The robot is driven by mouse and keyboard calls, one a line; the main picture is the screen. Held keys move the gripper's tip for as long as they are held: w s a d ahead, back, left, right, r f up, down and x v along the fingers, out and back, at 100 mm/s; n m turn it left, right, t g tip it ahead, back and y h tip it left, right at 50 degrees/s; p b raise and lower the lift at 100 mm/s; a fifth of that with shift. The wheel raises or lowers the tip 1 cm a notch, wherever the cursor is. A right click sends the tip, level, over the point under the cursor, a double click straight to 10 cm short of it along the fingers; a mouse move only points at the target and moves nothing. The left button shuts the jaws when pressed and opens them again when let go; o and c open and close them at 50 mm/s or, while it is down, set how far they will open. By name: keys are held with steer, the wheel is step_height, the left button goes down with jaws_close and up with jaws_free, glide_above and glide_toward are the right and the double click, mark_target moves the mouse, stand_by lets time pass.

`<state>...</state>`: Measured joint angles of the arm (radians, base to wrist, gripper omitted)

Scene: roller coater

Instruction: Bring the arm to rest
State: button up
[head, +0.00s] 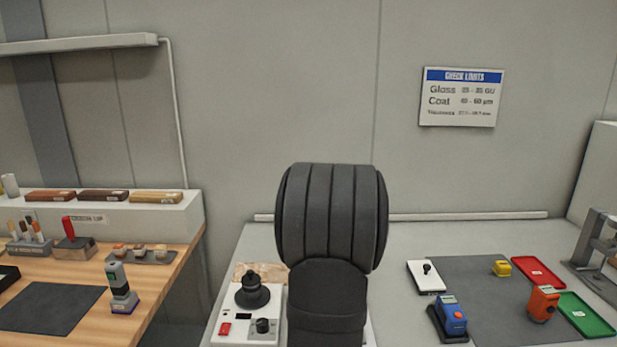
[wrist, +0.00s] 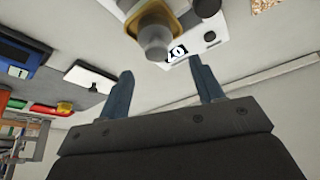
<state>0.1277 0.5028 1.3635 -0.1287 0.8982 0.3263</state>
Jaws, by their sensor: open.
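My gripper (wrist: 163,92) shows in the wrist view with its two blue-grey fingers spread apart. The gap between the fingers is empty. In the head view my dark arm stands upright in the middle of the picture, over the near edge of the grey bench (head: 395,240), and hides what is behind it. The gripper itself cannot be made out in the head view. In the wrist view a blurred yellowish part with a pale rounded end (wrist: 153,35) is close to the camera, beyond the fingertips.
A white control box (head: 245,325) with black knobs stands just left of my arm. To the right are a white plate (head: 426,277), a blue device (head: 452,315), an orange device (head: 543,303), a yellow block (head: 502,268), and red (head: 538,272) and green (head: 587,315) trays. A wooden bench (head: 150,285) is at left.

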steer(key=shift+f, duration=0.1)
step_height(320, 180, down, 3)
steer(key=shift+f, duration=0.15)
steer(key=v, duration=1.2)
steer(key=x, duration=1.2)
steer(key=shift+f, duration=0.1)
step_height(320, 180, up, 4)
steer(key=shift+r, duration=0.25)
steer(key=s+d+r, duration=0.7)
steer(key=s+d, duration=0.1)
steer(key=d, duration=0.1)
steer(key=w+d+f+m+g+h, duration=0.1)
steer(key=w+d+f+m, duration=0.35)
steer(key=d+f, duration=0.65)
steer(key=w+a+f, duration=0.1)
steer(key=w+f, duration=0.1)
steer(key=w, duration=0.1)
steer(key=w+a+f, duration=0.2)
steer(key=w, duration=0.1)
steer(key=w+a+f, duration=0.2)
steer(key=w, duration=0.1)
steer(key=shift+a, duration=0.25)
steer(key=shift+s+f, duration=0.1)
steer(key=shift+f, duration=0.6)
